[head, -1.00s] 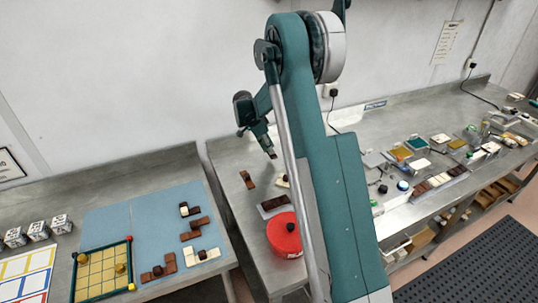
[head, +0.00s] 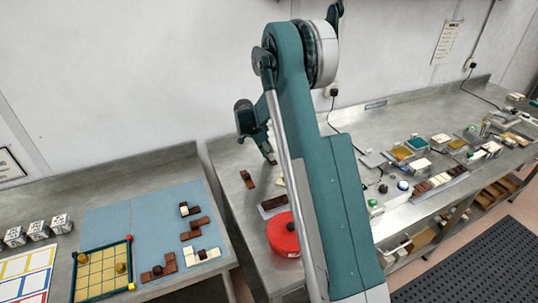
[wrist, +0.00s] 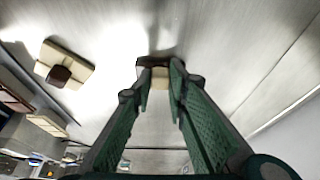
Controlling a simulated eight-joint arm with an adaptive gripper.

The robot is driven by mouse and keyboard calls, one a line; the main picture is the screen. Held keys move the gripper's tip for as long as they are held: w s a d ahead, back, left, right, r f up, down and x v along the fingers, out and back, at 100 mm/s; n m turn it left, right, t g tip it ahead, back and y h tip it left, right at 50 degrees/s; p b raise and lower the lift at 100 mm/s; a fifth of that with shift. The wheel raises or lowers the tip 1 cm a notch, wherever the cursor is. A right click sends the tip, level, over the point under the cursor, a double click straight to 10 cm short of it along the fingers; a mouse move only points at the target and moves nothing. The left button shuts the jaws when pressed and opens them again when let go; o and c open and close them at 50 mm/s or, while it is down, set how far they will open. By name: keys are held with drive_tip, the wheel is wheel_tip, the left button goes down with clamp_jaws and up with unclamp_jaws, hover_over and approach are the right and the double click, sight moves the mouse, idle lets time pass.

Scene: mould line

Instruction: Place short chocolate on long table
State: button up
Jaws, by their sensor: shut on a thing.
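My gripper (wrist: 159,70) is shut on a small chocolate piece (wrist: 160,79), cream with a dark brown part, held between the fingertips. In the head view my gripper (head: 270,158) hangs over the steel table (head: 228,160), and the held piece is too small there to make out well. In the wrist view bare steel shows around the piece; whether it touches the table I cannot tell. A cream piece with a brown knob (wrist: 60,73) lies apart to the left. A brown piece (head: 249,181) lies on the table in the head view.
A red round pot (head: 283,238) and a dark chocolate tray (head: 272,204) stand nearer the front. A blue mat (head: 110,221) with several pieces lies on the left table. Trays and small goods crowd the right bench. The table's back left is clear.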

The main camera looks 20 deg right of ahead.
drive_tip(key=o, duration=0.9)
drive_tip(key=shift+f, duration=0.1)
drive_tip(key=shift+r, duration=0.2)
drive_tip(key=v, duration=1.2)
